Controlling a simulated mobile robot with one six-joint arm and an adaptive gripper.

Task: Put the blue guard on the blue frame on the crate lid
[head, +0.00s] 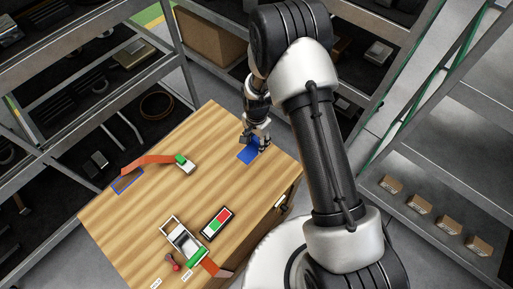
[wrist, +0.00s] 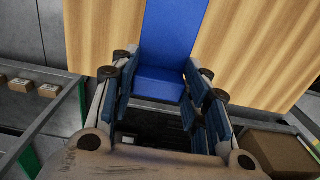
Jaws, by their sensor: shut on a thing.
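The blue guard (head: 247,155) is at the upper right edge of the wooden crate lid (head: 160,215). In the wrist view the guard (wrist: 172,40) is a flat blue strip with a bent end between the fingers. My gripper (head: 256,143) is shut on this end, and its fingers (wrist: 162,95) stand on both sides of it. I cannot tell whether the guard touches the lid. The blue frame (head: 118,188) is a thin blue outline on the left side of the lid, well left of my gripper.
An orange strip (head: 146,162) with a green-and-white block (head: 185,163) lies by the frame, its end close to the outline. A red-green-white box (head: 217,223) and a grey open tray (head: 182,238) lie nearer the front. Shelves (head: 95,75) surround the crate. The lid's middle is mostly clear.

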